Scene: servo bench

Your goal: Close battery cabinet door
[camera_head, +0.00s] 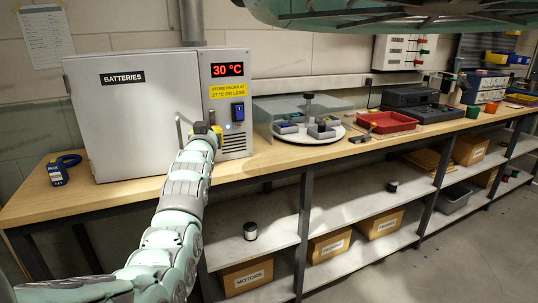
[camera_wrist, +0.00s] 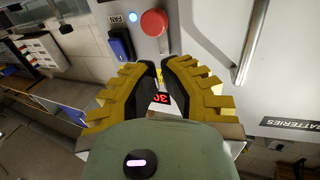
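The grey battery cabinet door (camera_head: 135,120), labelled BATTERIES, stands flush or nearly flush with the cabinet front. I cannot tell whether a small gap is left. Its bar handle (camera_head: 179,130) is on its right side, left of my gripper. The door (camera_wrist: 270,80) and handle (camera_wrist: 247,48) also show at the right of the wrist view. My yellow-and-black gripper (camera_head: 213,131) is in front of the cabinet near the door's right edge and the control panel. In the wrist view my gripper (camera_wrist: 161,63) has its fingertips together, with nothing seen held. Contact with the cabinet is unclear.
The control panel (camera_head: 228,75) has a 30 °C display, yellow sign and blue switch. A red button (camera_wrist: 154,23) shows in the wrist view. A blue-and-black device (camera_head: 57,173) lies left of the cabinet. A turntable (camera_head: 308,133) and red tray (camera_head: 387,122) stand to the right.

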